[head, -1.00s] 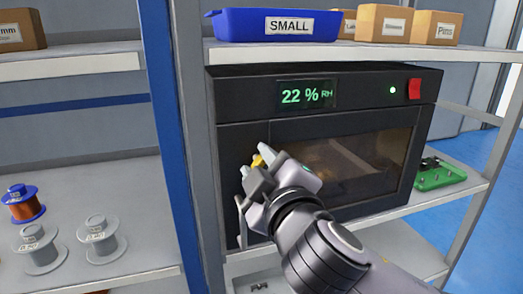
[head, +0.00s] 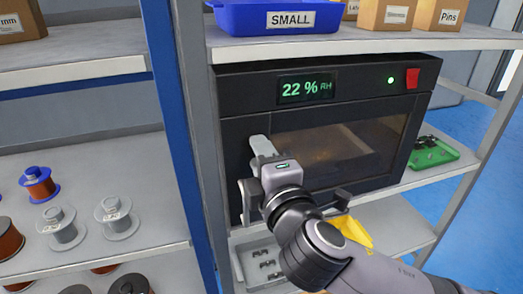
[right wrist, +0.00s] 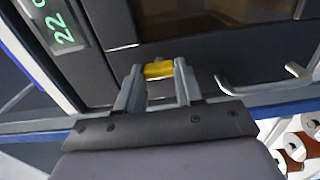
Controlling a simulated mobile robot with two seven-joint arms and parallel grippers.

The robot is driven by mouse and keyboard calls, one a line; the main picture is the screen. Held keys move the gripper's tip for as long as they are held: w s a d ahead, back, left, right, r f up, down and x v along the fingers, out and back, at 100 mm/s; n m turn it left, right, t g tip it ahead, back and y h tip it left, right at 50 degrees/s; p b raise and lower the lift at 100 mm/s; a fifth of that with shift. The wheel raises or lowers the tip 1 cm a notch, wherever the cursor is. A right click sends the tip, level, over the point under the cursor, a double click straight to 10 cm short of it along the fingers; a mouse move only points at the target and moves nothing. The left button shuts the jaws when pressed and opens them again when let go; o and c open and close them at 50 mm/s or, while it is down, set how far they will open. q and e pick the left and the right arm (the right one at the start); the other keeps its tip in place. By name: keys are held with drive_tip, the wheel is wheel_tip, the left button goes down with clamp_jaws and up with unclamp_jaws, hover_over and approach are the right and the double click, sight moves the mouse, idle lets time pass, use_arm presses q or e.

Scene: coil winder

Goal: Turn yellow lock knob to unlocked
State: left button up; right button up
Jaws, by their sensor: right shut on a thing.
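The dark cabinet (head: 233,150) with a glass window stands on the middle shelf, its door closed. Its display (head: 306,89) reads 22 % RH. In the right wrist view, the yellow lock knob (right wrist: 158,70) lies between the two fingertips of my right gripper (right wrist: 159,76), which is shut on it. In the head view my right gripper (head: 264,150) is at the left part of the cabinet front and hides the knob. I cannot read any lock marking. My left gripper is not in view.
A door handle (right wrist: 265,84) sticks out beside the knob in the right wrist view. A blue bin (head: 240,18) labelled SMALL stands on the shelf above. A yellow tray (head: 390,226) and a grey tray (head: 248,262) are below. Spools (head: 117,220) stand at left.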

idle(0.4)
drive_tip(key=o, duration=1)
drive_tip(key=shift+o, duration=0.2)
drive_tip(key=shift+s, duration=0.1)
drive_tip(key=b+v, duration=0.1)
drive_tip(key=v, duration=0.6)
drive_tip(key=shift+f, duration=0.1)
